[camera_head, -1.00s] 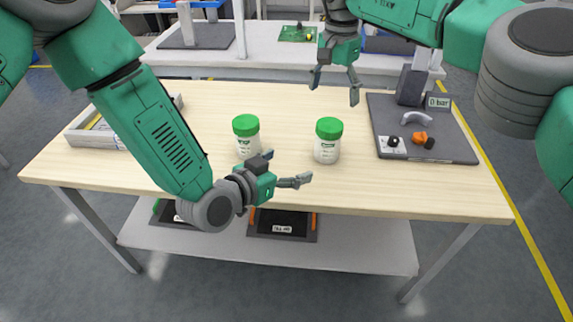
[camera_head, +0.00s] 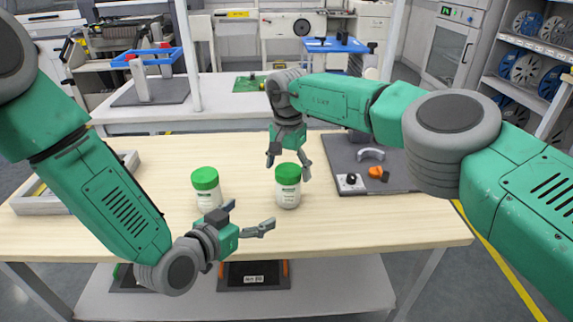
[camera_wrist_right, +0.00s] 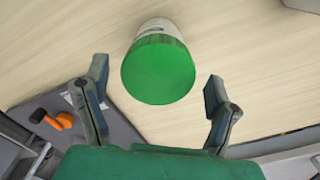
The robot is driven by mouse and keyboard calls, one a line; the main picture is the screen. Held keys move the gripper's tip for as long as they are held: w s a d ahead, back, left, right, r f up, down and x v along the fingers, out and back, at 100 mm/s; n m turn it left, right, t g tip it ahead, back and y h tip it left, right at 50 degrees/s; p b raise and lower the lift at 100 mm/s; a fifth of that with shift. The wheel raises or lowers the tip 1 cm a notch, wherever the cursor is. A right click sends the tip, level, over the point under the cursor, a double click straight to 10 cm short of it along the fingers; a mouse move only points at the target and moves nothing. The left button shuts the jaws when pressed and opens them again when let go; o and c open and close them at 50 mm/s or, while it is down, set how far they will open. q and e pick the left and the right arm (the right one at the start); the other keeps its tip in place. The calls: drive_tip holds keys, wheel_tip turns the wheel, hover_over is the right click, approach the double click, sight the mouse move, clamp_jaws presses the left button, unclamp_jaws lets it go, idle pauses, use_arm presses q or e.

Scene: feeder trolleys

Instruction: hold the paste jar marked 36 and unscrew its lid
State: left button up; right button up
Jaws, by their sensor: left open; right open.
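Two white jars with green lids stand upright on the wooden table (camera_head: 130,240). The right jar (camera_head: 288,190) stands just below my right gripper (camera_head: 288,163). The left jar (camera_head: 206,187) stands behind my left gripper. The numbers on their labels are too small to read. My right gripper points down, open and empty. In the right wrist view a green lid (camera_wrist_right: 158,70) lies ahead of and between the open fingers, apart from them. My left gripper (camera_head: 250,225) is open and empty at the front of the table, its fingers pointing right, between and in front of the jars.
A dark board (camera_head: 400,178) at the back right holds a grey curved handle (camera_head: 370,153) and an orange knob (camera_head: 376,172). A grey tray (camera_head: 35,205) lies at the left. Below, a shelf carries dark bins (camera_head: 255,285). A second bench stands behind.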

use_arm(q)
drive_tip(key=shift+w, duration=0.1)
drive_tip(key=shift+x, duration=3.4)
drive_tip(key=shift+d, duration=0.1)
